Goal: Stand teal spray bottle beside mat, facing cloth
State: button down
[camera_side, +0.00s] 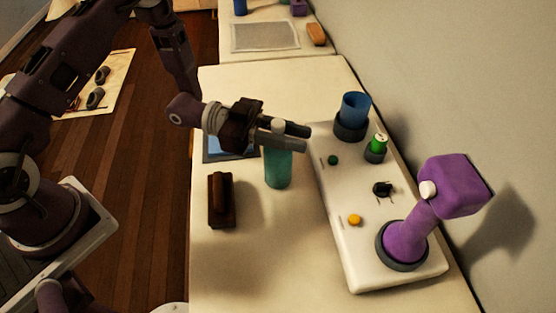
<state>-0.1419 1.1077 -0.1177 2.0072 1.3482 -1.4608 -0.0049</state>
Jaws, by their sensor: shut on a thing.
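The teal spray bottle (278,170) is upright, left of the white board, with a pale grey top. My gripper (292,135) reaches in from the left and is shut on the bottle's upper part, its fingers hiding some of the neck. I cannot tell whether the bottle's base touches the table or is slightly above it. A blue flat piece (222,154), perhaps the mat, lies behind and left of the bottle, partly covered by my gripper. I cannot make out a cloth for sure, nor which way the nozzle faces.
A dark brown block-like object (221,203) lies left of the bottle. The white board (352,266) at right carries a purple lamp-like thing (420,218), a blue cup (354,108), a green cylinder (377,143) and small parts. The front table surface (270,255) is clear.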

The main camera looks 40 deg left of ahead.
dwell(0.7)
notch_tip(320, 180, up, 10)
jog(key=w+a+n+t+y, duration=0.8)
jog(key=w+a+t, duration=0.25)
jog(key=w, duration=0.25)
jog(key=w+a+n+t+y, duration=0.1)
jog(key=w+a+n+y, duration=0.1)
jog(key=a+n+y, duration=0.65)
jog(key=w+a+n+y, duration=0.1)
jog(key=w+a+y, duration=0.35)
jog(key=a, duration=0.95)
notch_tip(320, 180, down, 10)
jog(key=s+y, duration=0.1)
jog(key=s, duration=0.1)
jog(key=shift+a+r+y, duration=0.15)
jog(key=shift+a+y, duration=0.05)
jog(key=shift+y, duration=0.2)
jog(key=shift+n, duration=0.25)
jog(key=c, duration=1.2)
grip_release()
jog(key=shift+f, duration=0.2)
